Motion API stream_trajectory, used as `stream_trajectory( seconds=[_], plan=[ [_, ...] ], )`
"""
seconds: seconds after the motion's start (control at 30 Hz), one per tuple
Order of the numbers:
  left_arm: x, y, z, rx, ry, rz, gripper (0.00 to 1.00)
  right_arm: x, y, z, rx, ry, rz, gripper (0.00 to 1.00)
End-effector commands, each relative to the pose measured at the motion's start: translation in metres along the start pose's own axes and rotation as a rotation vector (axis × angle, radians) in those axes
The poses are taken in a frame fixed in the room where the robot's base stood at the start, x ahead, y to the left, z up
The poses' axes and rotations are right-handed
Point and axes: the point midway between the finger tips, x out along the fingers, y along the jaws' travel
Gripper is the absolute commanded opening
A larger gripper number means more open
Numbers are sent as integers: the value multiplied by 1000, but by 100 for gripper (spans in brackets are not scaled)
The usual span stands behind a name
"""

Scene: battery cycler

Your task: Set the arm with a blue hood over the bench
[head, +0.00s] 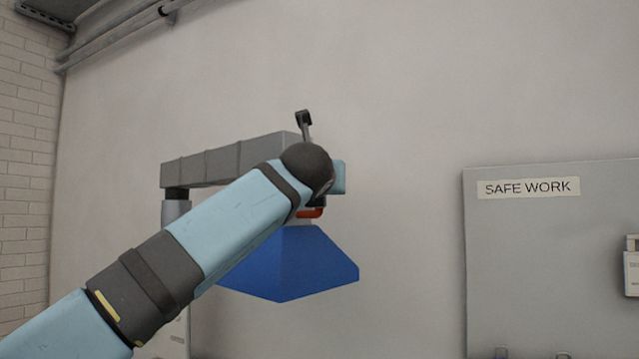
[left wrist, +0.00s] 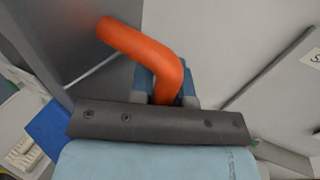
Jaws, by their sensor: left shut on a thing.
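A grey jointed arm (head: 232,162) reaches out from an upright post at the left, and a blue hood (head: 300,265) hangs from its end, mouth down. An orange-red handle (head: 311,212) sits just above the hood, partly behind my left wrist. In the left wrist view the bent orange handle (left wrist: 140,48) runs down between the fingers of my left gripper (left wrist: 170,88), which is shut on it. A blue patch at the left of that view looks like the hood (left wrist: 50,128). My left forearm covers part of the hood and arm. My right gripper is not in view.
A grey panel (head: 545,250) with a SAFE WORK label (head: 528,188) stands at the right, with a tag (head: 632,272) at its edge. The wall between hood and panel is bare. A pale ribbed item (left wrist: 25,154) shows low at the left wrist view's left.

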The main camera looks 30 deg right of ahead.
Motion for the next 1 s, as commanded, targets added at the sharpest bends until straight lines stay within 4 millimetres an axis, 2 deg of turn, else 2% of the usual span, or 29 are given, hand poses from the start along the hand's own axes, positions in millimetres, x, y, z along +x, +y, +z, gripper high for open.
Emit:
stream_trajectory(
  seconds=[0.03,0.3,0.33,0.43,1.0],
  plan=[
    [1,7,2,0,-2,11,0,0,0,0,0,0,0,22],
    [2,8,2,1,-1,12,0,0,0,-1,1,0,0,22],
    [2,8,2,1,-1,12,19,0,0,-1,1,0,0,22],
    [2,7,2,0,-1,11,42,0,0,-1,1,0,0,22],
    [-2,6,-1,-2,2,10,42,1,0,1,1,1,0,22]
  ],
)
